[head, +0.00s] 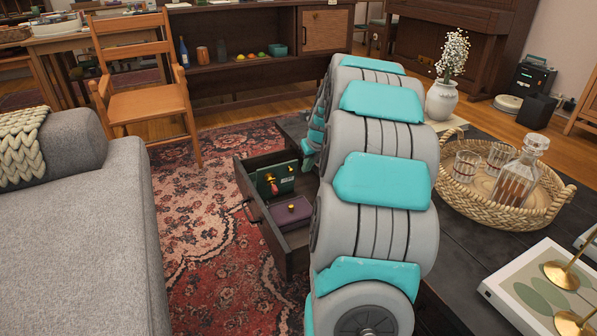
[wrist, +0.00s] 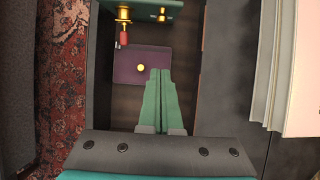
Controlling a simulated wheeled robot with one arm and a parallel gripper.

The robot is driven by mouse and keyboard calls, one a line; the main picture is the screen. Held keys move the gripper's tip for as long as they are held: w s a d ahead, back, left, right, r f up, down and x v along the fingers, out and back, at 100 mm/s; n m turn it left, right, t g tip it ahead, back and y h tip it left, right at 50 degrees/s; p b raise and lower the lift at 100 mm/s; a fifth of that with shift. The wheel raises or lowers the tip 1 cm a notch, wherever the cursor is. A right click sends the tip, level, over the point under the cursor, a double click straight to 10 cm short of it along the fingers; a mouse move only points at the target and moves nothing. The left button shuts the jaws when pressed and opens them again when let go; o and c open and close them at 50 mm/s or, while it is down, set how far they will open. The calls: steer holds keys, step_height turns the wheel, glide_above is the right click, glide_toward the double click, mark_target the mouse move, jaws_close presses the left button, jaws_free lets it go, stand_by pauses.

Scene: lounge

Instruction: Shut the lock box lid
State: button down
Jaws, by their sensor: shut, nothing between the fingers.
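In the open drawer, a green panel with brass fittings (head: 275,180) stands upright; it looks like the raised lid of the lock box. It also shows at the top of the wrist view (wrist: 145,8). A small red piece (wrist: 124,38) hangs from a brass fitting. In front of the panel lies a flat purple piece with a brass knob (head: 291,212), also in the wrist view (wrist: 126,73). I cannot tell whether purple and green parts are joined. My gripper (wrist: 160,70) is shut and empty, its fingertips over the purple piece's near right edge. My arm hides it in the head view.
The dark drawer (head: 250,197) is pulled out of the low table (head: 470,238) over a patterned rug. A grey sofa (head: 75,240) stands left. On the table are a woven tray (head: 465,205) with glassware, a white vase (head: 442,100) and a book (head: 540,290).

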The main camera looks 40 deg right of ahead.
steer(key=w+d+f, duration=0.1)
steer(key=w+f, duration=0.6)
steer(key=w, duration=0.1)
steer(key=shift+d+f+b, duration=0.3)
steer(key=shift+d+b, duration=0.1)
steer(key=shift+b, duration=0.05)
steer(key=shift+r, duration=0.15)
